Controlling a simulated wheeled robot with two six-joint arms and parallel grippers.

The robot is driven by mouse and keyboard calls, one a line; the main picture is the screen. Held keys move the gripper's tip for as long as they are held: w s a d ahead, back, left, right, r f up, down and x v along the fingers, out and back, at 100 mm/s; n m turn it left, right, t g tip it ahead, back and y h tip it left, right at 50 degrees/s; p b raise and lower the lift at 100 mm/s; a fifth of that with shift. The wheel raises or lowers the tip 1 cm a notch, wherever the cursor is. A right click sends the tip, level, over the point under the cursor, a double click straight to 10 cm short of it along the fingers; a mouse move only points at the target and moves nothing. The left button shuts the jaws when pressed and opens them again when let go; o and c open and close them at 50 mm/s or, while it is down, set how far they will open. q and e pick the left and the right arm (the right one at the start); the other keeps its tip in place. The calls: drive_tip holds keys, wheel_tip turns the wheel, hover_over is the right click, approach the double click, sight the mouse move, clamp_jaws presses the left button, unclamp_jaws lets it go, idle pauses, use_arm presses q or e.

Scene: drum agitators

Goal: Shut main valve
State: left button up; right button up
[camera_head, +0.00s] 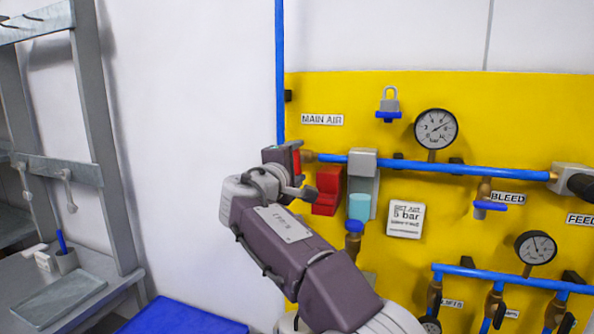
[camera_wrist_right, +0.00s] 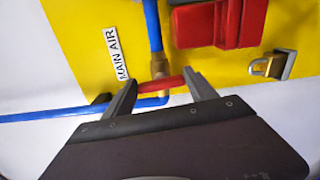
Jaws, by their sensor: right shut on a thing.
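The main valve's red handle (camera_wrist_right: 170,84) shows in the right wrist view, beside a brass fitting (camera_wrist_right: 159,67) at the corner of the blue pipe. In the head view a sliver of red handle (camera_head: 297,161) shows at my gripper. My right gripper (camera_head: 300,170) is at the board's left edge, below the MAIN AIR label (camera_head: 322,119). Its fingers (camera_wrist_right: 163,94) are on either side of the handle, shut on it. In the wrist view the handle lies crosswise to the pipe running up. The valve body is mostly hidden in the head view. My left gripper is out of view.
The yellow board (camera_head: 530,110) carries a red block (camera_head: 327,190) close right of the gripper, a padlock (camera_head: 388,103), gauges (camera_head: 436,129) and a blue pipe (camera_head: 460,169). A grey metal rack (camera_head: 95,130) stands left. Bare white wall lies between rack and board.

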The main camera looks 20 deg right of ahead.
drive_tip(key=shift+r+m, duration=0.15)
drive_tip(key=shift+m, duration=0.45)
drive_tip(key=o, duration=1.1)
drive_tip(key=shift+o, duration=1.3)
drive_tip(key=shift+w, duration=0.1)
drive_tip(key=shift+w+f, duration=0.15)
drive_tip(key=shift+f, duration=0.05)
drive_tip(key=b+v, duration=0.3)
drive_tip(key=v, duration=0.6)
